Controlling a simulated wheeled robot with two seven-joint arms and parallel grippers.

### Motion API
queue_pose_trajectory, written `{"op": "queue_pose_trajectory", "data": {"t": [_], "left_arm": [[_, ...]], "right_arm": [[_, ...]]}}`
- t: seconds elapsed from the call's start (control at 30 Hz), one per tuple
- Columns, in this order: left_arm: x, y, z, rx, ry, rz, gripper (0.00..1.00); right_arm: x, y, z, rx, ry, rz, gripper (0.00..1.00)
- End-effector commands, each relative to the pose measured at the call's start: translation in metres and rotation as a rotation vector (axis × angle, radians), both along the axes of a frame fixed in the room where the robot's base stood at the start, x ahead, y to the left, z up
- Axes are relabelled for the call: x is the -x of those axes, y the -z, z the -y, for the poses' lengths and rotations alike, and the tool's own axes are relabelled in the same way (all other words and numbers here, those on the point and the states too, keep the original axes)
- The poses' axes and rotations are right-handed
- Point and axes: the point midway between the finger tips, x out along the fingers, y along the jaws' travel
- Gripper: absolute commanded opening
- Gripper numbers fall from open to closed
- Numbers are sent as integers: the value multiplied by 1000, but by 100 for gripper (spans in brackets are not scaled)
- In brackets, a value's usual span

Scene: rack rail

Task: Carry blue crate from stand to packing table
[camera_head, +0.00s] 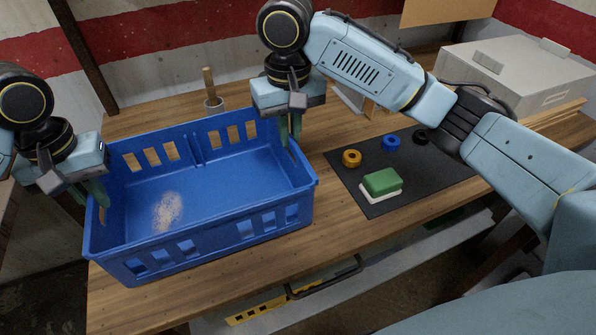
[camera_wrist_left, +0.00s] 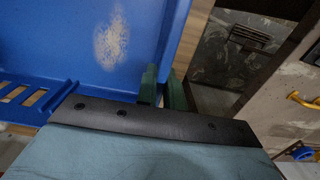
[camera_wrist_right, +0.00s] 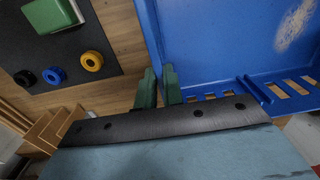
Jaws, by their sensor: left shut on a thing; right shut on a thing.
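The blue crate (camera_head: 205,245) is an empty open box with slotted walls and a pale worn patch on its floor. It is at the left end of a wooden table (camera_head: 345,225), looking level; I cannot tell whether its base touches the top. My left gripper (camera_head: 95,190) is shut on the crate's left wall; in the left wrist view its green fingers (camera_wrist_left: 162,88) straddle that wall. My right gripper (camera_head: 290,128) is shut on the right wall; its fingers (camera_wrist_right: 157,88) straddle the wall in the right wrist view.
A dark mat (camera_head: 415,180) right of the crate holds a green and white block (camera_head: 382,184) and yellow (camera_head: 351,158), blue (camera_head: 391,142) and black rings. A grey case (camera_head: 515,75) stands at the back right.

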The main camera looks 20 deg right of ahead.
Motion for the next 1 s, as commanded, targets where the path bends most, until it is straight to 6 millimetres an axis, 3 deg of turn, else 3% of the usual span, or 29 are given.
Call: {"op": "queue_pose_trajectory", "data": {"t": [0.13, 0.17, 0.3, 0.67, 0.83, 1.0], "left_arm": [[0, 10, -1, -3, -3, 0, 0], [0, 9, -1, -4, -3, -1, 12], [0, 7, -1, -2, -2, 0, 30], [0, 4, 0, -1, 0, 2, 31], [-1, -16, -1, -2, -1, 6, 31], [-1, -48, -1, -3, -2, 7, 31]], "right_arm": [[0, 9, 1, 3, 3, 1, 0], [0, 9, 1, 3, 3, 0, 11], [0, 7, 1, 2, 2, 0, 30], [0, 7, 0, 0, 0, 0, 31], [0, 7, 0, 0, 0, 0, 31], [0, 7, 0, 0, 0, 0, 31]]}}
